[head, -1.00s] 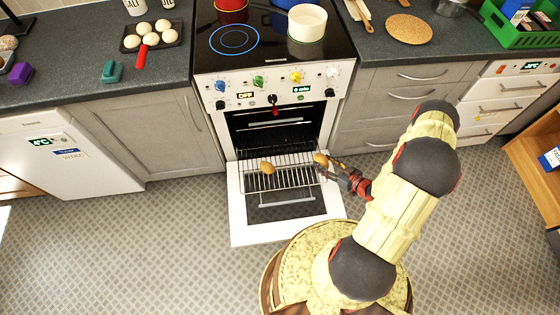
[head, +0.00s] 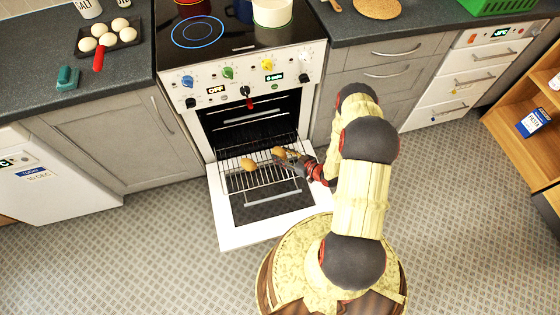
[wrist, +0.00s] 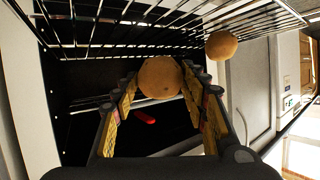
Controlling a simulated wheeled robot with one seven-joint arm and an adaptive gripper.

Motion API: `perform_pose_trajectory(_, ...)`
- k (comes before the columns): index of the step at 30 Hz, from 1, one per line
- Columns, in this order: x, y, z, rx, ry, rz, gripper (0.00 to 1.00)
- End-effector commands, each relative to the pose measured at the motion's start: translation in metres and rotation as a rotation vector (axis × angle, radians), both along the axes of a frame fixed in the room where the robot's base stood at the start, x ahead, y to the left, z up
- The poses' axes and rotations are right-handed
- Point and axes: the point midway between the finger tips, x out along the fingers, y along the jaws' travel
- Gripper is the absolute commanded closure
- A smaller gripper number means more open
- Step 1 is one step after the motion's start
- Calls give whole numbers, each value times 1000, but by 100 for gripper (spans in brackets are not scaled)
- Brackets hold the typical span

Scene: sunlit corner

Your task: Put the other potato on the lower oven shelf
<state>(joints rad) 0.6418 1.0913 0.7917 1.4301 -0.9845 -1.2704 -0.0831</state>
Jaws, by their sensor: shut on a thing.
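My gripper (head: 287,156) is shut on a brown potato (head: 279,152) over the right part of the pulled-out oven shelf (head: 262,183). In the wrist view this potato (wrist: 160,77) sits between the fingertips. Whether it touches the shelf bars, I cannot tell. A second potato (head: 248,164) rests on the shelf to the left. It also shows in the wrist view (wrist: 221,45), by the wire bars and apart from the held one. The oven (head: 251,110) is open, its white door (head: 229,232) folded down below the shelf. Another rack is inside, higher up.
Pots stand on the hob above. A dark tray (head: 128,36) with several pale round items and a red-handled tool are on the left counter. Grey cabinets (head: 104,140) flank the oven. A wooden shelf unit (head: 510,115) stands at the right. The floor at the right is clear.

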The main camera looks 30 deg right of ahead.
Motion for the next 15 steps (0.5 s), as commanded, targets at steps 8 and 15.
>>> perform_pose_trajectory(8, 11, 8, -17, -1, -2, 2, 87)
perform_pose_trajectory(15, 11, 6, -46, 0, -1, -1, 87)
